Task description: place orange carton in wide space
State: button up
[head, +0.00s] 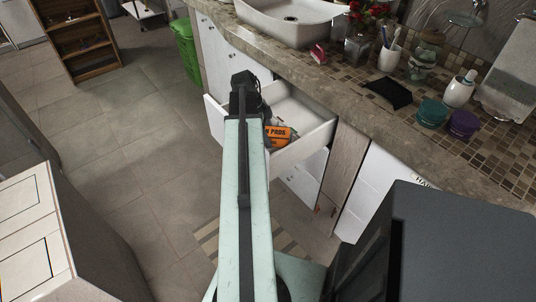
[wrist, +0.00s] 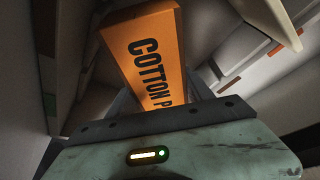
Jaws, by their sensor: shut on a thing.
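The orange carton (head: 279,135) with dark lettering shows in the head view at the open white drawer, just right of my gripper. In the wrist view the carton (wrist: 148,62) reads "COTTON P" and sits tilted between my gripper's fingers (wrist: 150,100). My gripper (head: 250,100) is shut on the carton, at the end of my pale green arm, over the open drawer (head: 308,138). The gripper and arm hide part of the drawer's inside and part of the carton. I cannot tell whether the carton touches the drawer floor.
A stone counter (head: 350,115) runs above the drawer, with a white sink (head: 290,22), cups and jars on it. A green bin (head: 187,48) stands on the tiles at the back. A dark box-shaped thing (head: 460,245) fills the lower right.

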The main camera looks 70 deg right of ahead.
notch_tip(320, 180, down, 4)
jog(key=b, duration=0.4)
jog(key=shift+f, duration=0.15)
jog(key=shift+f+b, duration=0.3)
jog(key=shift+b, duration=0.1)
jog(key=o, duration=1.5)
jog(key=shift+a, duration=0.1)
jog(key=shift+o, duration=0.2)
jog(key=shift+s+a, duration=0.1)
jog(key=shift+r, duration=0.1)
